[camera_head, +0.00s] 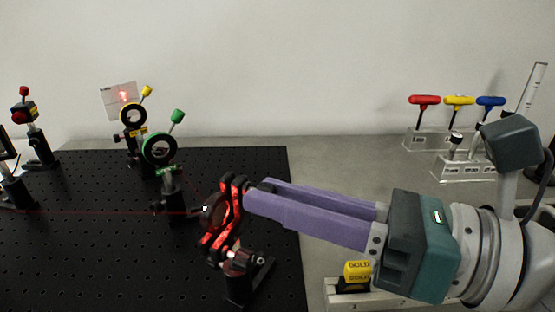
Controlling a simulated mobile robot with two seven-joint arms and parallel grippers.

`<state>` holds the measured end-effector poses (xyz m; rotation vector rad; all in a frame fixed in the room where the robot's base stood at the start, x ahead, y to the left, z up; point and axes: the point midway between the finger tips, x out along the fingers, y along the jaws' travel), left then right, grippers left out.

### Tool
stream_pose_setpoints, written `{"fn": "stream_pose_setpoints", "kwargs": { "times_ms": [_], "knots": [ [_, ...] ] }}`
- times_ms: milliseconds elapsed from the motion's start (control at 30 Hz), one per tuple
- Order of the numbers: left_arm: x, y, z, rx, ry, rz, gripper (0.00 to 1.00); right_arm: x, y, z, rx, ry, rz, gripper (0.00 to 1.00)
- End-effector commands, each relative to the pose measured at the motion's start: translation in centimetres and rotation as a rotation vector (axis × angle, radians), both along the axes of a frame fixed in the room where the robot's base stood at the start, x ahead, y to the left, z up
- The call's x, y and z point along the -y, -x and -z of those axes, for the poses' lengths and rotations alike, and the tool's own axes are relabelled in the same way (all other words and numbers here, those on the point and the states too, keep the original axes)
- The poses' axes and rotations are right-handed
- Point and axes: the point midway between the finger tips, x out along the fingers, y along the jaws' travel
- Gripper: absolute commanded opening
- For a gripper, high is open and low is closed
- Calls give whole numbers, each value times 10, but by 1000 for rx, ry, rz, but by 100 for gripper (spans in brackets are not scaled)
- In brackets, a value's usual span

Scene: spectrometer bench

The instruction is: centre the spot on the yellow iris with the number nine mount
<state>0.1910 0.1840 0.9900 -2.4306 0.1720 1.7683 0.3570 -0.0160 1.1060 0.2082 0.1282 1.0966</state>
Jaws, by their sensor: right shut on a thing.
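The yellow iris (133,114), a black ring with a yellow-tipped lever, stands at the back of the black breadboard. A red spot (124,96) glows on a pale card (112,104) behind and above its ring. The iris with a green-tipped lever (160,149) stands nearer. A mirror mount (225,215), black and lit red, stands near the breadboard's right side; I cannot read a number on it. My right gripper (250,198) has purple fingers and is shut at the mount's right side, on an adjuster knob that the fingers hide. My left gripper is out of view.
A red beam (100,212) crosses the breadboard (60,265) from the left. More mounts (38,140) stand at the left. A rack (425,140) with red, yellow and blue-handled drivers stands back right. A yellow "GOLD" labelled block (357,270) sits below my right arm.

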Motion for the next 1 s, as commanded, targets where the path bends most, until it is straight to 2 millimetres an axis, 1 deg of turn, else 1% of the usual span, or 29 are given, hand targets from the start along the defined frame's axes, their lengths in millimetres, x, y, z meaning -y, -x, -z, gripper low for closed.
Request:
{"fn": "stream_pose_setpoints", "kwargs": {
  "times_ms": [300, 500, 700, 1000],
  "knots": [
    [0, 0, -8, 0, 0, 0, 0, 0, 0, -1, -226, -113, 0, 0],
    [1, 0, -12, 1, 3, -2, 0, 0, 0, -1, -345, -175, -2, 0],
    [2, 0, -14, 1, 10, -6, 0, 0, 0, -1, -424, -217, -3, 0],
    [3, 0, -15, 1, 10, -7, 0, 0, 0, 0, -469, -239, -2, 0]
  ]
}}
